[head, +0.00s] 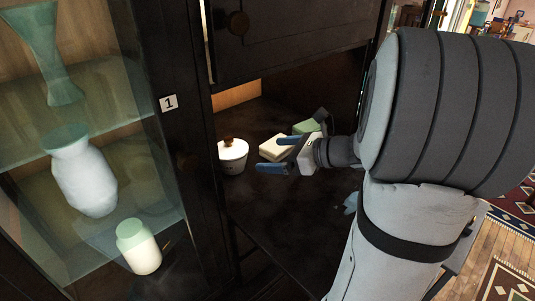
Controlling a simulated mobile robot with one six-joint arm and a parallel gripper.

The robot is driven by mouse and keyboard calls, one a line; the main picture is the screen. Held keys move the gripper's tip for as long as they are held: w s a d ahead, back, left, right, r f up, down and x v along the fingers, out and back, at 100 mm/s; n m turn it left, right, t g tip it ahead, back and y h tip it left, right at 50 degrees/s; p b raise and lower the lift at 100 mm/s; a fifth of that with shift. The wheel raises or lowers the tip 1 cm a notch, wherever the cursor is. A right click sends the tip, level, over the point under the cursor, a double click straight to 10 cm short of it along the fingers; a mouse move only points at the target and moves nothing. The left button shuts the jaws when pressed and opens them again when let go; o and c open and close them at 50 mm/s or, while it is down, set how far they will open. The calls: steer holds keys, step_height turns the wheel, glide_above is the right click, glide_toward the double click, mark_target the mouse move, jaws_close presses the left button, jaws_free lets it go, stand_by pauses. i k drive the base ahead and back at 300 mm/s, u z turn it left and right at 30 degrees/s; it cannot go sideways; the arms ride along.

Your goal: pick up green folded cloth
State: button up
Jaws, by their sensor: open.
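A green folded cloth (306,126) lies on the dark cabinet shelf, just behind my gripper and partly hidden by it. My gripper (272,154) has blue-tipped fingers spread apart and points to the left. It is open, with nothing seen held in it. A cream folded cloth or block (273,148) sits to the left of the green one, behind the fingers. I cannot tell the exact gap between my fingers and either item.
A white lidded pot (232,156) stands on the shelf left of the fingers. A glass-fronted cabinet door (95,150) with vases behind it is at the left. A dark drawer front (290,35) hangs above the shelf. The front of the shelf (285,215) is mostly clear.

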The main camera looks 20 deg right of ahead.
mark_target(309, 125)
steer(key=k, duration=1)
